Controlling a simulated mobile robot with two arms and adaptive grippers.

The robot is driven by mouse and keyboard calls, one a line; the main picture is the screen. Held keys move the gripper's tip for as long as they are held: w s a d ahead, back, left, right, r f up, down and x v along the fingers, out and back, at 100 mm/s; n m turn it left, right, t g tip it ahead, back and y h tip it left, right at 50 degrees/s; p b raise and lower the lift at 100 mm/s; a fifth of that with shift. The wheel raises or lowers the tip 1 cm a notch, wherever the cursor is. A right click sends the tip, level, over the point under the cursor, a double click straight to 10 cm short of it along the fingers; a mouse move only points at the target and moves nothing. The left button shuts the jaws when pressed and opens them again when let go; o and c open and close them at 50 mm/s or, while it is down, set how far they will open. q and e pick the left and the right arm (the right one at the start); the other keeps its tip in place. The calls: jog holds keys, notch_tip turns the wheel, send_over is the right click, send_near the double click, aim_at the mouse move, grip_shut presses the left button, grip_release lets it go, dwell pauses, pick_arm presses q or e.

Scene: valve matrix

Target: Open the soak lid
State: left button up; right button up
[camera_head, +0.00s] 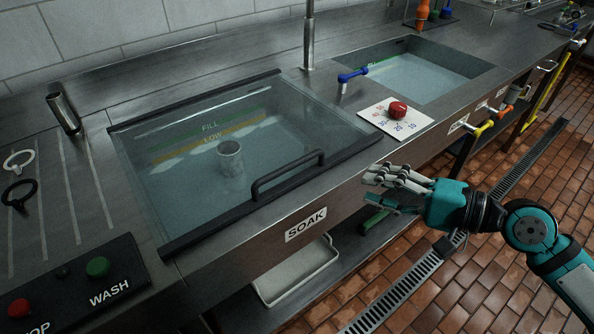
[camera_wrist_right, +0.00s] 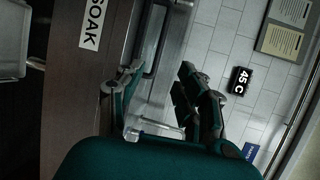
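The soak lid is a clear pane with a dark frame (camera_head: 222,219), lying shut over the soak basin. Its black bar handle (camera_head: 287,176) is on the front right part. A metal cup-like cylinder (camera_head: 230,158) shows through the pane. The SOAK label (camera_head: 306,225) is on the counter front, and also shows in the right wrist view (camera_wrist_right: 93,24). My right gripper (camera_head: 382,187) is in front of the counter edge, right of the handle and apart from it. Its fingers (camera_wrist_right: 160,92) are spread with nothing between them. My left gripper is out of view.
A red knob (camera_head: 397,110) on a white dial plate and a blue-handled tap (camera_head: 352,76) stand right of the lid. Yellow and orange valve handles (camera_head: 484,128) stick out from the counter front. A WASH button panel (camera_head: 75,285) is front left.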

aim_at(291, 164)
jog(key=p+x, duration=0.3)
jog(key=x, duration=1.4)
jog(key=shift+a, duration=0.15)
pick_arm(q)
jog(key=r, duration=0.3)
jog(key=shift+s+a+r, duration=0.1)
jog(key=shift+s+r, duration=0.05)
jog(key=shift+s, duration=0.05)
pick_arm(e)
grip_shut()
